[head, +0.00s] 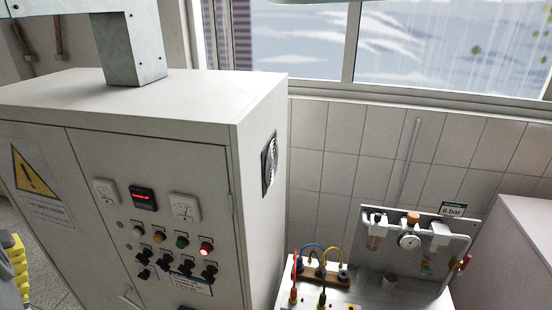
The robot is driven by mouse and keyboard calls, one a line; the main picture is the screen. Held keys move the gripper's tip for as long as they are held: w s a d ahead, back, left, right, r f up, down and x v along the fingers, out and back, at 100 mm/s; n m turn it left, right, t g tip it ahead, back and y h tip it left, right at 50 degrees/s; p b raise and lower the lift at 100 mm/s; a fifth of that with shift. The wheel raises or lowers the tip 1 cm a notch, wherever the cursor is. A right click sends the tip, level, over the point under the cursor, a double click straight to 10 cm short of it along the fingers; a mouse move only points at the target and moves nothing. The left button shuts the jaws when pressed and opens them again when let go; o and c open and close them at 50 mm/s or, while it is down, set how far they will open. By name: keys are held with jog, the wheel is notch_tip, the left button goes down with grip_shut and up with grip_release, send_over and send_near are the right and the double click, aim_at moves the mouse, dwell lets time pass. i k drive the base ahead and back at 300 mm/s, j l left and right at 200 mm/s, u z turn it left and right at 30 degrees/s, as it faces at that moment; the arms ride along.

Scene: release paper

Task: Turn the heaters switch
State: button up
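A light grey control cabinet (90,170) fills the left half of the head view. Its front door carries a group of black rotary switches (187,267) low on the panel. The labels are too small to read, so I cannot tell which one is the heaters switch. Above them is a row of lamps: white, amber, green (182,241) and a red lamp (206,248) that looks lit. My gripper is not in view.
A bench with red, blue and yellow cables (312,262) and an air pressure unit (409,241) stands right of the cabinet. A yellow ribbed object (17,264) is at the left edge. A tiled wall and window are behind. Floor (48,285) shows at lower left.

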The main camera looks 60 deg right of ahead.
aim_at(185, 270)
jog(key=i+j+z, duration=0.15)
jog(key=j+z, duration=0.2)
jog(key=j, duration=0.2)
jog(key=j+z, duration=0.35)
jog(key=j, duration=0.2)
jog(key=i+j, duration=0.05)
